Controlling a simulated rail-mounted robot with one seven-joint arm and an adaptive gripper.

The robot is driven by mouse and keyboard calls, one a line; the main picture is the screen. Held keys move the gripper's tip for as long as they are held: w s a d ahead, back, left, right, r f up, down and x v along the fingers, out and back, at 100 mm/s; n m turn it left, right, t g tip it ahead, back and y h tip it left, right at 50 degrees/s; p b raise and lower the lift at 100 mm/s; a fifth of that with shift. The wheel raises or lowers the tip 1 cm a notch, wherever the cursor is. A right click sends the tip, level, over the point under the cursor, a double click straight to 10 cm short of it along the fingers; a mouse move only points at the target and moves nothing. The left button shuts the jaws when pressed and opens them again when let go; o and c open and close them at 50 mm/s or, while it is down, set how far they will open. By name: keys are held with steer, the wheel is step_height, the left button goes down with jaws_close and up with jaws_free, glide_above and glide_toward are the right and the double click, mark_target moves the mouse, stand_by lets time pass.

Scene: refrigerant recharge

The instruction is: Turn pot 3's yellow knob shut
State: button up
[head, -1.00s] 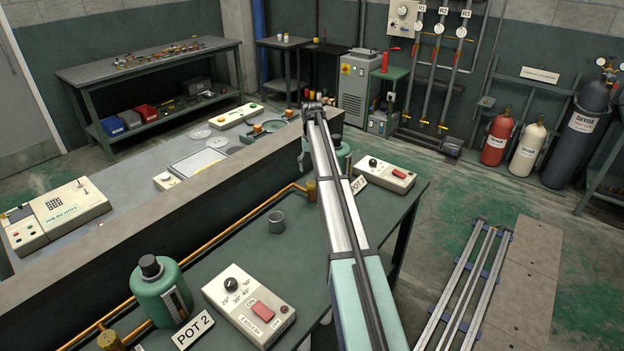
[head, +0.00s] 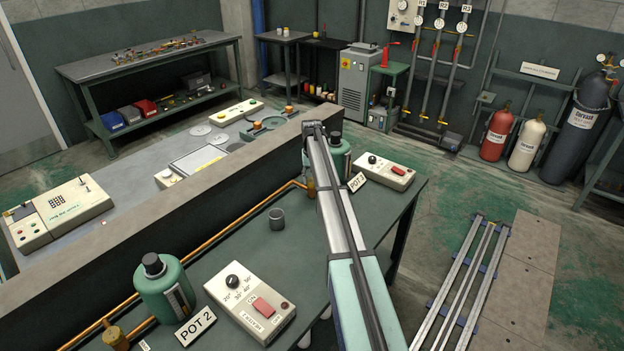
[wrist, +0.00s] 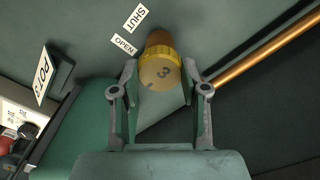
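A short dark mark on the knob's face points to the lower left. The "SHUT" label (wrist: 139,18) and "OPEN" label (wrist: 124,44) lie on the bench beyond the knob. Green pot 3 (head: 340,158) stands partly behind my arm in the head view, which hides my gripper.
A copper pipe (wrist: 265,48) runs close by on the right in the wrist view. The "POT 3" sign (wrist: 42,76) and a switch box (head: 387,172) are beside the pot.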

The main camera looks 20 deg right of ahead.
steer(key=shift+c, duration=0.7)
steer(key=shift+f+m, duration=0.1)
steer(key=shift+m, duration=0.2)
steer(key=m+b, duration=0.1)
steer(key=m, duration=0.1)
steer(key=shift+m+b, duration=0.4)
steer(key=m+b, duration=0.2)
steer(key=m, duration=0.3)
steer(key=m+b, duration=0.1)
steer(key=m, duration=0.3)
steer(key=shift+m, duration=0.4)
steer(key=shift+m+b, duration=0.35)
steer(key=shift+m, duration=1.95)
